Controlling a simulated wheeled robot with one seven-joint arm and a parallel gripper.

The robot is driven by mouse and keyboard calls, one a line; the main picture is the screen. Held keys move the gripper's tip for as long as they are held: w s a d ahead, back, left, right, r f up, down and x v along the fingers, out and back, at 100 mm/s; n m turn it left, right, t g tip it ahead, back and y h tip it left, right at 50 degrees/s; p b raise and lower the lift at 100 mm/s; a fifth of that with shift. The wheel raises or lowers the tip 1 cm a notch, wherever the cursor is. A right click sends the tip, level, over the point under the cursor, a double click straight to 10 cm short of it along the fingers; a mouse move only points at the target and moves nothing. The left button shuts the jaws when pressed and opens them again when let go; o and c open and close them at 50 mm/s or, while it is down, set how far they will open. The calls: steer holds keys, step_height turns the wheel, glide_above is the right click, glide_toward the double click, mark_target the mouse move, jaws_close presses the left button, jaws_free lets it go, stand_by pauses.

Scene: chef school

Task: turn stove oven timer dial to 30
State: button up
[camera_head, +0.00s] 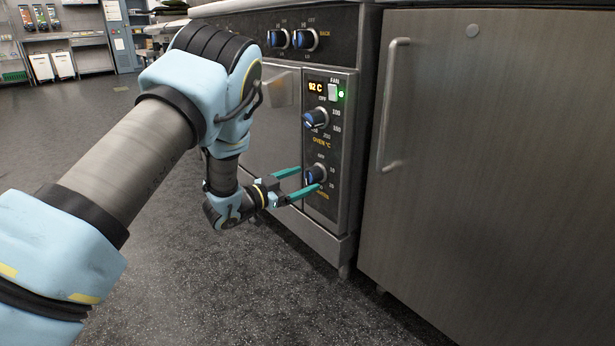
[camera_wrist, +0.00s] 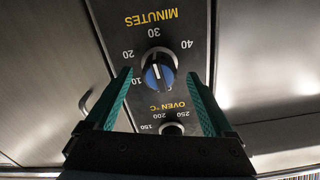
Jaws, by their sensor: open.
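The oven timer dial (camera_head: 315,174) is the lower blue-and-black knob on the stove's front panel. In the wrist view the timer dial (camera_wrist: 159,74) appears upside down, with marks for 10, 20, 30 and 40 and the word MINUTES around it. Its exact setting is hard to read. My gripper (camera_head: 309,178) is open, with its teal fingers reaching toward the panel around the dial. In the wrist view my gripper (camera_wrist: 159,75) has one finger on each side of the dial, with visible gaps between them and the knob.
The oven temperature dial (camera_head: 316,118) sits above the timer, below a lit display (camera_head: 316,87) reading 92 C. Two more knobs (camera_head: 291,39) are higher up. A metal cabinet door with a vertical handle (camera_head: 391,105) stands close at right. Floor at left is open.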

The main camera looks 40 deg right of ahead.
mark_target(318, 172)
steer(key=a+p, duration=0.2)
steer(key=a, duration=0.6)
steer(key=shift+w+a, duration=0.15)
steer(key=shift+w, duration=0.05)
steer(key=shift+n, duration=0.6)
steer(key=d+b, duration=0.6)
steer(key=b, duration=0.1)
steer(key=d+b, duration=0.3)
steer(key=b, duration=0.1)
steer(key=shift+s+d+r, duration=0.15)
steer(key=shift+s, duration=0.2)
steer(key=shift+d+r+b, duration=0.1)
steer(key=shift+d+b, duration=0.25)
steer(key=shift+d, duration=0.4)
